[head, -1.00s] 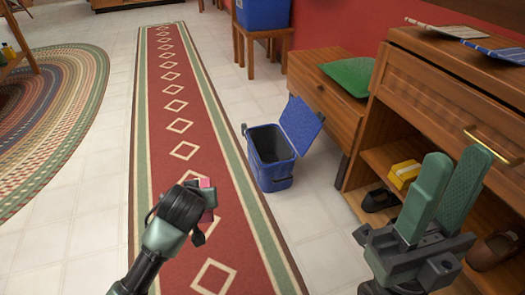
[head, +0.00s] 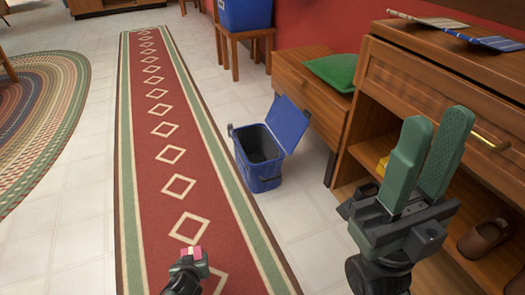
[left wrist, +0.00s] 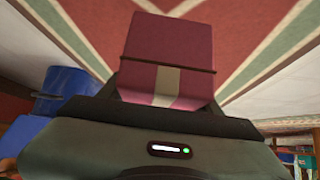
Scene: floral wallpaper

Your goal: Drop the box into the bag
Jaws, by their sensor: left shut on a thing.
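The box (head: 197,253) is small, pink with a pale band, and sits in my left gripper (head: 190,259) above the red runner. In the left wrist view the box (left wrist: 160,45) fills the middle, dark pink, with the gripper shut on it. The bag (head: 262,165) is blue, like a cooler, and stands upright on the floor right of the runner. Its lid is tilted up and open, and its dark inside shows. My left gripper is nearer to me than the bag and left of it. My right gripper (head: 437,120) is raised, empty and open, its green fingers apart.
A wooden cabinet (head: 425,92) with shoes on its shelves stands at the right. A low bench (head: 300,85) with a green cushion (head: 332,70) stands behind the bag.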

